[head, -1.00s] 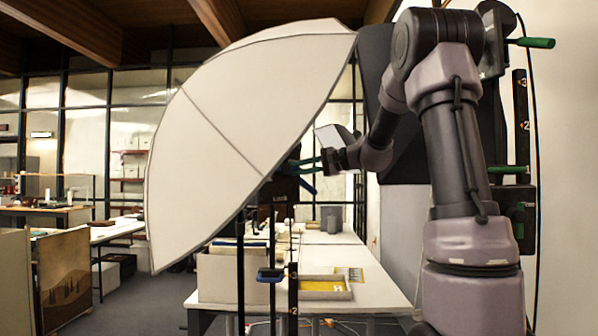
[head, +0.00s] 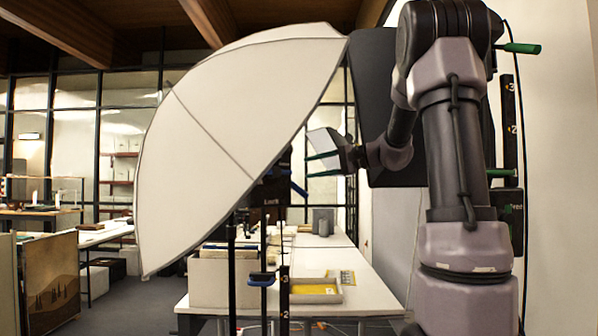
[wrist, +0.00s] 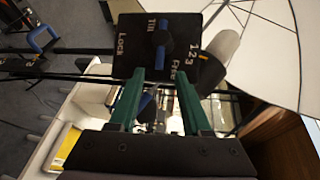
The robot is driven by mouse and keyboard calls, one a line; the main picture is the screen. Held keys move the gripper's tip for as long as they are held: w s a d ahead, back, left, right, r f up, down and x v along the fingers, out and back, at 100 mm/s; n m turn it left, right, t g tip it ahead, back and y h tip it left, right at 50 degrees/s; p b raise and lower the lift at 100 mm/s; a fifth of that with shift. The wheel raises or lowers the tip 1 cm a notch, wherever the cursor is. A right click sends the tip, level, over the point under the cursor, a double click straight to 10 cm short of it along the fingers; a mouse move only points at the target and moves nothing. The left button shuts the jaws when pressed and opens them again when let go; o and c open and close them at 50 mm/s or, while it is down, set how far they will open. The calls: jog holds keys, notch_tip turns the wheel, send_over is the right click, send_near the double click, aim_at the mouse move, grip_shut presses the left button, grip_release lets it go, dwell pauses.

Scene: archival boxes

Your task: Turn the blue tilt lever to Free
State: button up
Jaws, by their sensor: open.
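The black tilt box (head: 272,190) sits beside the edge of the big white umbrella. Its blue tilt lever (head: 299,190) shows at the box's right side, below my gripper (head: 308,165). In the wrist view the plate (wrist: 128,62) reads Tilt, Lock on the left and Free at lower right. The blue lever (wrist: 162,40) lies near the plate's middle, roughly upright in the picture, its lower end not on Lock. My gripper (wrist: 159,74) is open, with green fingers pointing at the plate's lower edge. Nothing is visibly held between them.
The umbrella (head: 225,120) fills the space left of the box. Another blue handle (head: 262,279) is on the stand below. A white table (head: 330,275) with a tray lies under the arm. A dark panel (head: 365,100) stands behind the arm.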

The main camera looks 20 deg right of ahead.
jog(key=shift+v, duration=1.45)
jog(key=shift+a, duration=0.1)
jog(key=s+a+f+n+g+h, duration=0.1)
jog(key=s+a+f+g+h, duration=0.2)
jog(key=s, duration=0.5)
jog(key=s+a+f+n+g+h, duration=0.1)
jog(key=s+a+f+h, duration=0.1)
jog(key=s+a+f, duration=0.4)
jog(key=s+d+f+n+h, duration=0.1)
jog(key=s+f+h, duration=0.1)
jog(key=s, duration=0.4)
jog(key=s+d+f+n+t+h, duration=0.1)
jog(key=s+d+f+h, duration=0.1)
jog(key=s, duration=0.5)
jog(key=shift+d+f+t+h, duration=0.2)
jog(key=shift+d+t+h, duration=0.1)
jog(key=shift+h, duration=0.6)
